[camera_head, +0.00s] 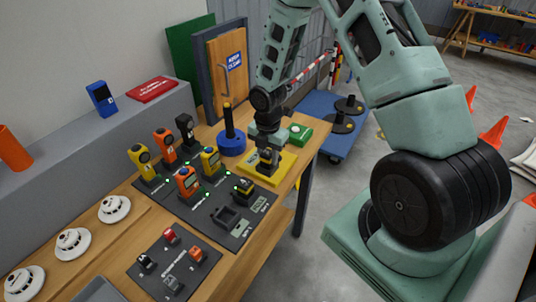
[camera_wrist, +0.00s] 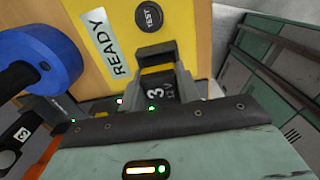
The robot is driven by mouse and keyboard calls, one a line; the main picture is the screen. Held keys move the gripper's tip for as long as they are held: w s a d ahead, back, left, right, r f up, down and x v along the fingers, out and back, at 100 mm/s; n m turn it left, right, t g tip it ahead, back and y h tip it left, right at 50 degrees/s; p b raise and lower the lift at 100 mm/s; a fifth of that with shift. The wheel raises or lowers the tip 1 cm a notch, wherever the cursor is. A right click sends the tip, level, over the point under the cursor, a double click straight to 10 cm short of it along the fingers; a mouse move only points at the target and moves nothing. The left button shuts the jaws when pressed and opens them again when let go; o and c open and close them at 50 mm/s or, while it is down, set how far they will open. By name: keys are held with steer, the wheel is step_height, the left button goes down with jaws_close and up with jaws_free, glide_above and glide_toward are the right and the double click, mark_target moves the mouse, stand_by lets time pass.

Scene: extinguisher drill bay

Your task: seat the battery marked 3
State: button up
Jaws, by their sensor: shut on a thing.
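My gripper (camera_head: 268,158) is shut on the battery marked 3 (camera_wrist: 158,90), a dark block with a white 3 and a yellow band. In the wrist view the fingers (camera_wrist: 158,82) close on its two sides. In the head view I hold it at the yellow pad (camera_head: 285,169); I cannot tell whether it touches. The wrist view shows the pad (camera_wrist: 188,22) with a READY label and a round black TEST button (camera_wrist: 149,15). A dark charging board (camera_head: 212,228), left of and nearer than the gripper, has an open square socket (camera_head: 225,217) and a dark-and-yellow block (camera_head: 243,187) in another bay.
Yellow and orange handheld devices stand upright on the charging board. A blue round stand with a black post (camera_head: 231,143) is close left of the gripper. A green box (camera_head: 299,133) lies behind it. White round detectors (camera_head: 72,243) and a board of small blocks (camera_head: 173,262) lie nearer.

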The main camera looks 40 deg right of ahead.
steer(key=o, duration=1.6)
steer(key=shift+f, duration=0.1)
steer(key=shift+r+p, duration=3.2)
steer(key=shift+r, duration=0.4)
